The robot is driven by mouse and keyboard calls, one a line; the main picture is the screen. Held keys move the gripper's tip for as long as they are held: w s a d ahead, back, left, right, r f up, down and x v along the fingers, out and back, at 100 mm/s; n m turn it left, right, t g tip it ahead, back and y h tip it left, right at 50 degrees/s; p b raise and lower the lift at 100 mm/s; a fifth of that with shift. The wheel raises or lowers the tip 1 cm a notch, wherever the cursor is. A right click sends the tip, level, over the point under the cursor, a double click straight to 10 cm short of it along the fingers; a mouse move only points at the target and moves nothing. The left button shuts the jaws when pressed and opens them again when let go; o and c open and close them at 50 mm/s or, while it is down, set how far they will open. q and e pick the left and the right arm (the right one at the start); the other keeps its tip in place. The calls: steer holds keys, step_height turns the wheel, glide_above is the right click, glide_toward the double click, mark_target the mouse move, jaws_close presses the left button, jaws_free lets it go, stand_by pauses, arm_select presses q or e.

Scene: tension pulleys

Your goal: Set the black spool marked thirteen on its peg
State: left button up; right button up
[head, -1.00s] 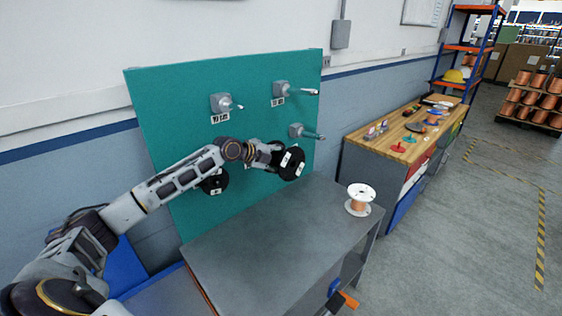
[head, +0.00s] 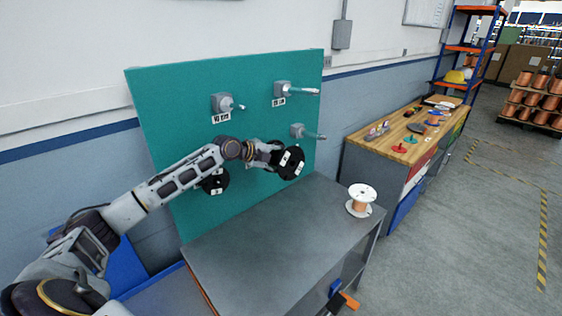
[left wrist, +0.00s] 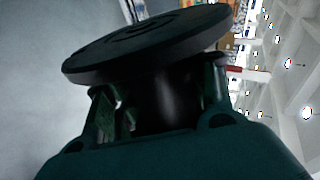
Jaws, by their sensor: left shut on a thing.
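The black spool (head: 291,163) with white labels is held in front of the teal board (head: 170,120). My left gripper (head: 272,155) is shut on it. In the left wrist view the spool (left wrist: 150,45) shows its wide flange, with the fingers (left wrist: 160,105) on both sides of its hub. Pegs stick out of the board at upper left (head: 224,103), upper right (head: 290,91) and middle right (head: 305,133). Their labels are too small to read surely. Another black spool (head: 214,182) sits at the board's lower left, partly behind my arm. My right gripper is not in view.
A grey table (head: 270,245) stands below the board, mostly clear. A white spool with copper wire (head: 360,200) stands at its right side. A wooden-topped bench (head: 400,140) with small items is at the right.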

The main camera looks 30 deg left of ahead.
arm_select(q)
steer(key=shift+w+a+f+b, duration=0.1)
steer(key=shift+w+a+b, duration=0.15)
steer(key=shift+a+b, duration=0.4)
steer(key=shift+w+a+f+b, duration=0.1)
steer(key=shift+w+a+b, duration=0.2)
steer(key=shift+a, duration=0.7)
steer(key=shift+w+a+f+b, duration=0.1)
steer(key=shift+w+a+b, duration=0.25)
steer(key=shift+a, duration=0.45)
stand_by(1.3)
stand_by(1.1)
steer(key=shift+w+a+f+b, duration=0.1)
steer(key=shift+w+a+b, duration=0.05)
steer(key=shift+a+b, duration=0.3)
steer(key=shift+w+a+f+b, duration=0.1)
steer(key=shift+a+b, duration=0.2)
steer(key=shift+a, duration=0.25)
steer(key=shift+w+a+f+b, duration=0.15)
steer(key=shift+w+a+b, duration=0.15)
steer(key=shift+a, duration=0.35)
stand_by(0.4)
steer(key=shift+a+r, duration=0.2)
steer(key=shift+a, duration=0.1)
stand_by(0.8)
